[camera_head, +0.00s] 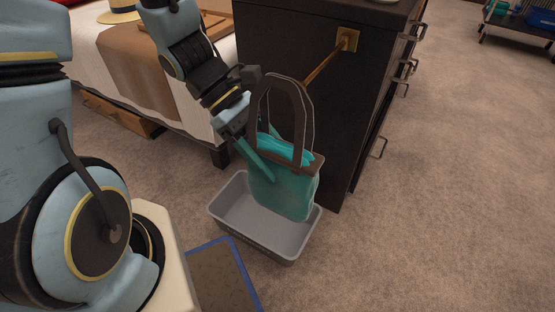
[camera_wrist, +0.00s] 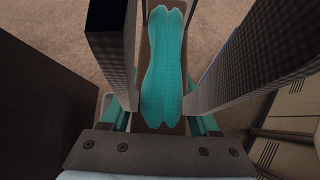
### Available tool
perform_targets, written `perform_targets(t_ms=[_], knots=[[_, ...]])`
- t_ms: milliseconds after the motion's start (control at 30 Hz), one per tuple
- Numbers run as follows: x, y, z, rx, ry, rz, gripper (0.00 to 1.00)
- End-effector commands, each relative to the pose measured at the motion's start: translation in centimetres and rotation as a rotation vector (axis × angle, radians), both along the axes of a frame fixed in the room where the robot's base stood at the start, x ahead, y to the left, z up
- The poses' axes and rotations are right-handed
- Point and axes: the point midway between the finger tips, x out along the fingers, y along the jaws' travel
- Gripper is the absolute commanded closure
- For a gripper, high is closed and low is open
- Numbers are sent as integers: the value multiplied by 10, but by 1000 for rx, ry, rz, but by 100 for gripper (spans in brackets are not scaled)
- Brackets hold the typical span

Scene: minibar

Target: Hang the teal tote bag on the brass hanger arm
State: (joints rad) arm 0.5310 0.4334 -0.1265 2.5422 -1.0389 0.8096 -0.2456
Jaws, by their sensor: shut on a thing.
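The teal tote bag (camera_head: 285,190) has dark handles and hangs upright just above a grey bin. My gripper (camera_head: 264,157) is shut on the bag near its top, with one teal finger across its near side. In the wrist view the bag (camera_wrist: 163,75) shows its teal inside between two dark straps, with my gripper's fingers (camera_wrist: 162,118) on either side. The brass hanger arm (camera_head: 328,62) slopes down to the left from a square plate on the dark cabinet. Its lower end meets the handle's outline in the head view. I cannot tell whether it passes through the loop.
The grey bin (camera_head: 228,212) stands on the carpet below the bag. The dark cabinet (camera_head: 285,40) is close behind it, with drawer handles on its right side. A bed (camera_head: 90,50) is at the upper left. A blue-edged mat (camera_head: 222,275) lies in front.

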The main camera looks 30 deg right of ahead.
Motion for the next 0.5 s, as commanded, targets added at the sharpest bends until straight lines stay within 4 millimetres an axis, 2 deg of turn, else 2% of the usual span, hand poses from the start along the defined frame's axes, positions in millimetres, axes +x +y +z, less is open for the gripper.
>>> perform_targets(t_ms=[500], knots=[[15, -25, -2, 0, 2, -1, 100]])
